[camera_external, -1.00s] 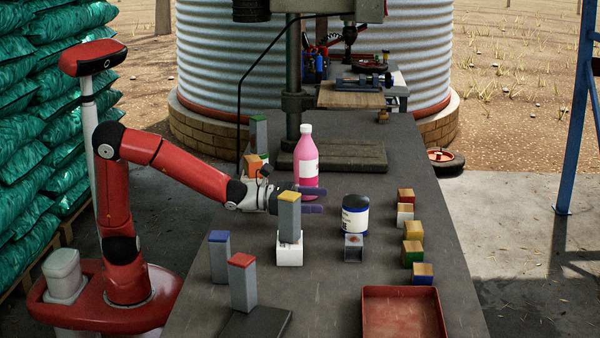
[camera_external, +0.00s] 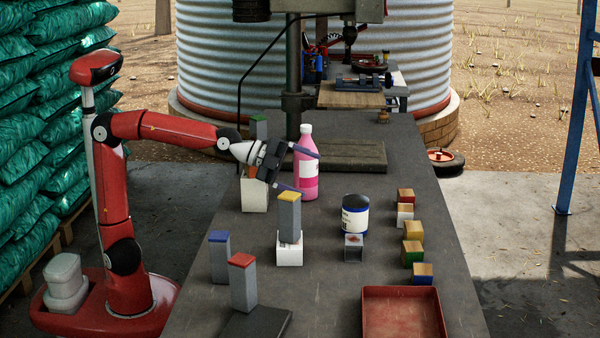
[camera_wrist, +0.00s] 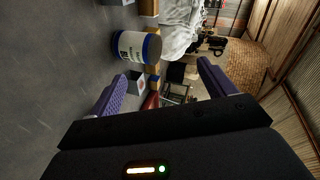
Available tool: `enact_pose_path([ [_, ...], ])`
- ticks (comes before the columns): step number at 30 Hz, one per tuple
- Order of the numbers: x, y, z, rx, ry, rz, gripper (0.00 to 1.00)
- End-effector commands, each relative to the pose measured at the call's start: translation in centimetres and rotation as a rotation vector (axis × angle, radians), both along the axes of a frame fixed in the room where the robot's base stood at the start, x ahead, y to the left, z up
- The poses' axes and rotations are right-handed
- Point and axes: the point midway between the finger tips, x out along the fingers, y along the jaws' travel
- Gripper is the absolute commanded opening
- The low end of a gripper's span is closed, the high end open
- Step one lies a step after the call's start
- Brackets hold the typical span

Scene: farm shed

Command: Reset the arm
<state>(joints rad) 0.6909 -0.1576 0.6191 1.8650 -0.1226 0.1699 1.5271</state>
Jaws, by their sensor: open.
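My gripper (camera_external: 308,170) is open and empty, raised above the bench beside the pink bottle (camera_external: 307,168). Its two purple fingers are spread wide in the wrist view (camera_wrist: 162,82). In the external view one finger overlaps the bottle's upper part and the lower one ends just above a yellow-topped grey block (camera_external: 289,215). I cannot tell whether either touches. That block stands upright in a white holder (camera_external: 289,254). My arm is bent at the elbow, with the forearm reaching right.
The grey bench (camera_external: 330,300) holds a dark-lidded jar (camera_external: 355,218), blue-topped (camera_external: 219,258) and red-topped (camera_external: 243,285) grey blocks, a white container (camera_external: 255,195), and a red tray (camera_external: 404,318). Several colored cubes (camera_external: 413,230) line the right side. A drill press column (camera_external: 294,90) stands behind.

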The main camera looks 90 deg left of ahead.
Motion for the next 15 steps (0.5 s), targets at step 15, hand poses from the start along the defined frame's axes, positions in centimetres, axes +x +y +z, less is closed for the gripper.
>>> enact_pose_path([
  [15,-18.5,-0.8,-4.9,-0.841,0.426,0.41,0.82],
])
